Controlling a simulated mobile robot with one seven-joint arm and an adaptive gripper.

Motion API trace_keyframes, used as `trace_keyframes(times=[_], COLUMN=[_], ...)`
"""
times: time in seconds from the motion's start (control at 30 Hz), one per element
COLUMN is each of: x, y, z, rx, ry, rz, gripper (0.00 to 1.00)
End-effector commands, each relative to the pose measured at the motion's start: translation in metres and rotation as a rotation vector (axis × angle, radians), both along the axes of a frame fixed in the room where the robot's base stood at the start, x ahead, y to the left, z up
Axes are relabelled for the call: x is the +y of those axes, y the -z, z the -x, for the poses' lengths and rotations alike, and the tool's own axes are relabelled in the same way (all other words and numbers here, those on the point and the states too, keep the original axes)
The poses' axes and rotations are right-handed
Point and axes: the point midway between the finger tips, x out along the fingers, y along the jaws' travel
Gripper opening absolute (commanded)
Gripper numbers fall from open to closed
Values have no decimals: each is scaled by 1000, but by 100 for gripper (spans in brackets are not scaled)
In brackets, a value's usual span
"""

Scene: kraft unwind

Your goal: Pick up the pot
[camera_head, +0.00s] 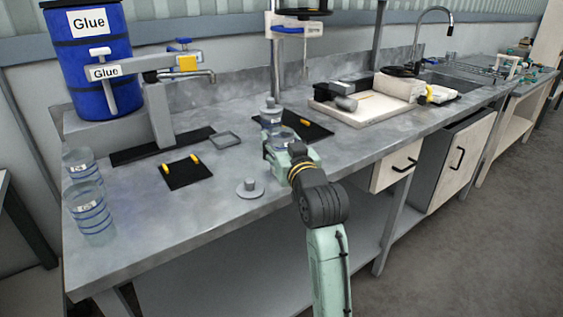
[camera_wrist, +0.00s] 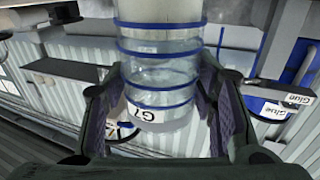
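A clear pot with blue rings and a white G7 label (camera_wrist: 160,75) stands between the two fingers of my gripper (camera_wrist: 160,110) in the wrist view. The fingers lie along both of its sides. I cannot tell whether both pads press on it. In the head view my gripper (camera_head: 280,147) is low over the bench, near its front edge, and mostly hides this pot. Two more clear pots with blue rings, a rear one (camera_head: 79,166) and a front one (camera_head: 92,212), stand at the bench's left end.
A grey knobbed disc (camera_head: 250,188) lies left of my gripper. A black mat with yellow pieces (camera_head: 186,174) lies farther left. The blue glue drum (camera_head: 90,57) and its dispenser (camera_head: 160,105) stand at back left. A white tray (camera_head: 352,115) is to the right.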

Motion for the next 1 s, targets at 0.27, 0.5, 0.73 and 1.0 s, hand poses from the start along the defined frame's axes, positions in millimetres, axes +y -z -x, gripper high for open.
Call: trace_keyframes(times=[0.27,0.5,0.73,1.0], x=[0,0,0,0], y=[0,0,0,-1], z=[0,0,0,0], rx=[0,0,0,-1], ry=[0,0,0,0], rz=[0,0,0,0], gripper=[31,15,0,0])
